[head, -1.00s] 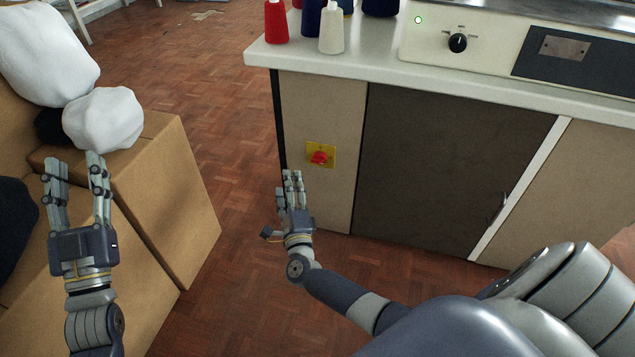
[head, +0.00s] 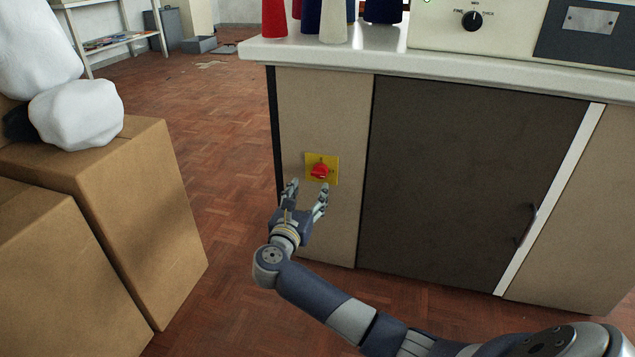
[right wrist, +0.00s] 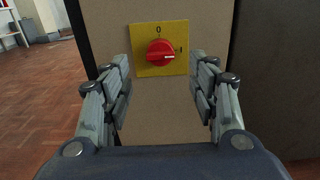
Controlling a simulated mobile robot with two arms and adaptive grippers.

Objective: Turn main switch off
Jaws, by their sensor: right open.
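The main switch is a red rotary knob (head: 319,171) on a yellow plate (head: 334,160), set on the beige front panel of the cabinet. In the right wrist view the knob (right wrist: 160,52) has its pale mark pointing right, at the "I"; a "0" stands at the top of the plate (right wrist: 143,67). My right gripper (head: 307,188) is open and empty, just below and in front of the switch. In the right wrist view its fingers (right wrist: 160,88) stand apart on either side, below the knob and not touching it. My left gripper is out of view.
Thread cones (head: 335,22) stand on the white counter (head: 420,67) above, beside a control panel with a black dial (head: 472,20). A dark cabinet door (head: 460,170) is right of the switch. Cardboard boxes (head: 150,220) with white bundles (head: 75,115) stand left. Floor between is clear.

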